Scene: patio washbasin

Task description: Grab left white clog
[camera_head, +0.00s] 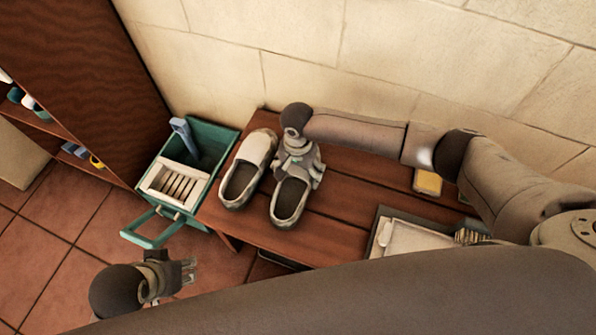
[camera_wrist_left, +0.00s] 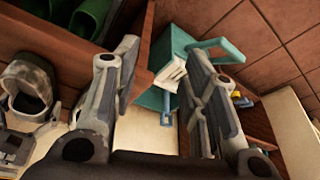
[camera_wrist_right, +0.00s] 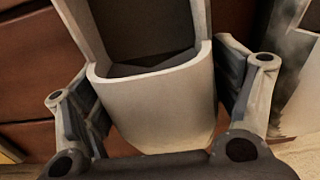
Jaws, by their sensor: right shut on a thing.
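Two white clogs with dark insides stand side by side on the brown wooden bench (camera_head: 350,219). The left one (camera_head: 257,148) stands free beside the teal crate. The right one (camera_head: 286,222) has my right gripper (camera_head: 300,166) over its far end, shut on it. In the right wrist view the held clog (camera_wrist_right: 150,100) fills the middle, with a finger on each side. The held clog appears to rest on the bench. My left gripper (camera_head: 182,276) hangs over the floor in front of the crate, empty. Its fingers stand apart in the left wrist view (camera_wrist_left: 160,65).
A teal crate (camera_head: 217,139) with a white slatted insert and a blue-handled thing stands left of the clogs. A yellow block (camera_head: 427,183) and a pale tray (camera_head: 410,238) lie right on the bench. A wooden shelf stands far left. A stone wall runs behind.

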